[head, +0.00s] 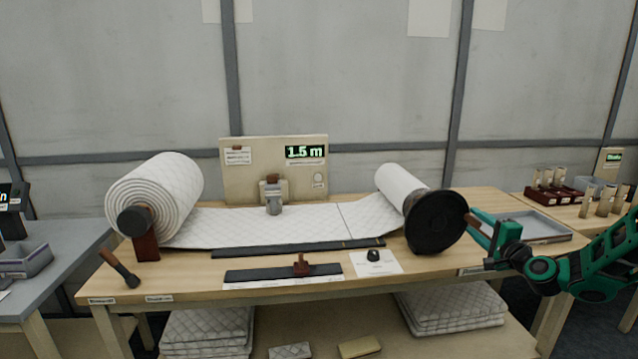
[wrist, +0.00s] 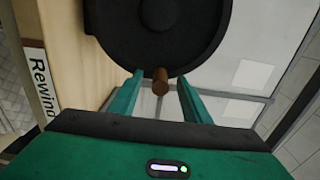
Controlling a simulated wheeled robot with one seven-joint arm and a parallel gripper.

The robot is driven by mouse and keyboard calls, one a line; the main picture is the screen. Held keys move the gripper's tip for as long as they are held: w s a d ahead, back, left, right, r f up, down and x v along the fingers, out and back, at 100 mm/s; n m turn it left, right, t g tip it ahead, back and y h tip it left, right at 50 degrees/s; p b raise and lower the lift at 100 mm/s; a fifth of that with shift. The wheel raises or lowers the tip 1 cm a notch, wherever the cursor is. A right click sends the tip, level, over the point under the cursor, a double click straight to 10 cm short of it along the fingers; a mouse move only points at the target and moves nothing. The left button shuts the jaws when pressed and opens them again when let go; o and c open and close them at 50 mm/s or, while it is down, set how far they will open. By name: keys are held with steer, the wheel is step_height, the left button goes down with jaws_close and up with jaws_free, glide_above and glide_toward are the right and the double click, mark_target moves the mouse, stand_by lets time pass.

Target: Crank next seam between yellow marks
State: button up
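A white quilted web (head: 270,226) runs flat across the bench from a thick roll (head: 160,195) at the left to a thinner take-up roll (head: 400,188) at the right. A thin dark seam (head: 346,222) crosses the web near its right end. Faint yellowish marks (head: 345,244) show on the dark strip along the web's front edge. A black crank disc (head: 436,222) is on the take-up roll's near end. Its brown handle (wrist: 160,81) points towards my gripper (wrist: 158,82). The green fingers are open, one on each side of the handle, with gaps beside it.
A panel (head: 250,180) behind the web has a display reading 1.5 m. A dark bar with a red-brown slider (head: 301,265), a paper with a black knob (head: 373,256) and a left crank handle (head: 120,268) are at the front.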

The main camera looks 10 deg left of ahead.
stand_by(0.3)
steer(key=v, duration=1)
stand_by(0.4)
steer(key=shift+a, duration=0.15)
